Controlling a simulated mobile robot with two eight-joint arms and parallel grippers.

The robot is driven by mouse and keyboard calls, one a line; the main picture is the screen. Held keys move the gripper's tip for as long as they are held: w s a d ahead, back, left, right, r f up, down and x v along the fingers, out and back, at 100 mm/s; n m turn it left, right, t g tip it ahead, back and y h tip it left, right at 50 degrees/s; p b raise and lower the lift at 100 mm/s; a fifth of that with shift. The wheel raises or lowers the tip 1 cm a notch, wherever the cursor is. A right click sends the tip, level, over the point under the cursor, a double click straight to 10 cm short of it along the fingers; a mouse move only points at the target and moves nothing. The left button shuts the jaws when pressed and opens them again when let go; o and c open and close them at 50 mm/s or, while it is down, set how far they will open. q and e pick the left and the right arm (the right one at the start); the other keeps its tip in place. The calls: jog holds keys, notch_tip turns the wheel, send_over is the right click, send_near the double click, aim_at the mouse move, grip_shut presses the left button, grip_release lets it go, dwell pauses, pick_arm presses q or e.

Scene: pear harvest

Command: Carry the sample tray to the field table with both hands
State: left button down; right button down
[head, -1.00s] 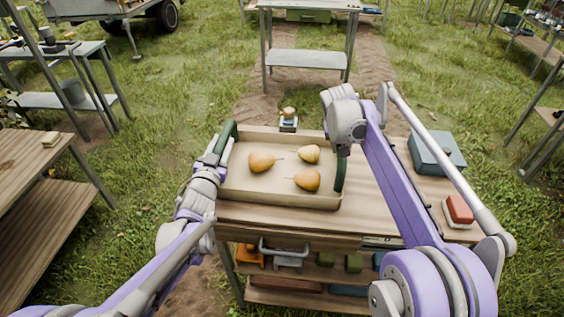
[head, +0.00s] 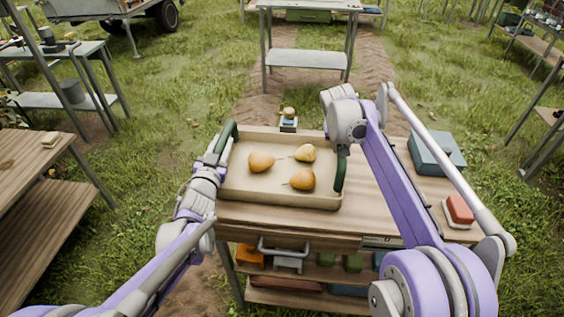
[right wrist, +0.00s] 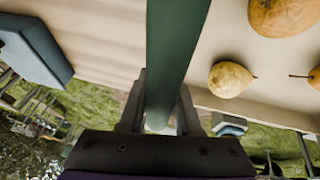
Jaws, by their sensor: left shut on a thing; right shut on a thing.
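The sample tray (head: 278,199) is a shallow beige tray with dark green handles at its left and right ends. It is over the wooden bench; I cannot tell whether it touches the top. Three yellow-brown pears (head: 261,162) lie in it, and they also show in part in the right wrist view (right wrist: 229,79). My left gripper (head: 222,146) is shut on the left handle (head: 231,133). My right gripper (right wrist: 162,112) is shut on the right handle (right wrist: 175,45); in the head view my right arm partly hides that grip.
The wooden bench (head: 385,205) carries a blue-grey box (head: 437,153) and a red block (head: 460,209) at right. A small scale-like device (head: 288,121) stands behind the tray. Straight ahead, beyond grass, is a grey metal table (head: 306,59). Another wooden table (head: 28,160) is at left.

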pick_arm(q)
jog(key=shift+r, duration=0.15)
pick_arm(e)
jog(key=shift+r, duration=0.15)
dwell(0.5)
